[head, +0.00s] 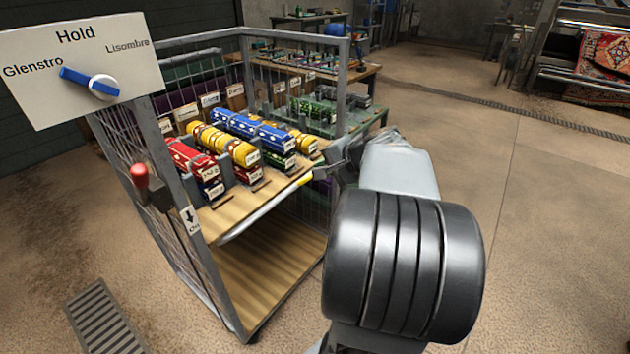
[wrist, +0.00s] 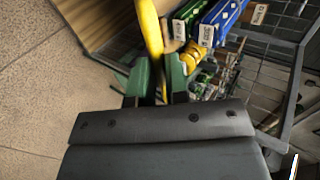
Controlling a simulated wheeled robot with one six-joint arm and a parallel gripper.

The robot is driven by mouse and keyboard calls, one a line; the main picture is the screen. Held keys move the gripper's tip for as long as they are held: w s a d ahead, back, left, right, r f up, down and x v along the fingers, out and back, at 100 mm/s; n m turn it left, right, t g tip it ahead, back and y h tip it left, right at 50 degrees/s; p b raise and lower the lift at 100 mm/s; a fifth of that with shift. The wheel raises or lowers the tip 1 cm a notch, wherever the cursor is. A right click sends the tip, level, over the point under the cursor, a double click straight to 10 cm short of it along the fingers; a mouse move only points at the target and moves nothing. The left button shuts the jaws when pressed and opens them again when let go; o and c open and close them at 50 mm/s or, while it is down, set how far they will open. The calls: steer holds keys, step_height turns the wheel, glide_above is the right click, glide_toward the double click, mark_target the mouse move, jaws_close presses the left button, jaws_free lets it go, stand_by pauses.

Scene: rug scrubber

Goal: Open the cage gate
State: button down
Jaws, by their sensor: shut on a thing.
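The cage (head: 195,230) is a grey metal mesh trolley with an open front facing me. A grey bar (head: 250,218) with a yellow end section (head: 305,180) runs along the front of its loaded shelf; I cannot tell whether this bar is the gate's edge. My gripper (head: 338,170) is at the cage's right front side. In the wrist view its green fingers (wrist: 160,82) are closed around a yellow bar (wrist: 150,28). A red-knobbed lever (head: 140,175) sits on the left front post, above a label with a down arrow.
A bench (head: 365,72) is behind the cage. A floor grate (head: 103,320) lies front left. Open floor (head: 540,220) is to the right.

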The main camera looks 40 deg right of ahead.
steer(key=s+d+f+t+b, duration=0.1)
steer(key=s+f+b, duration=0.4)
steer(key=f+b, duration=0.5)
steer(key=shift+s+d+f, duration=0.15)
steer(key=shift+s+f, duration=0.1)
steer(key=c, duration=1.1)
jaws_free()
steer(key=shift+p+v, duration=2.5)
steer(key=shift+v, duration=4.45)
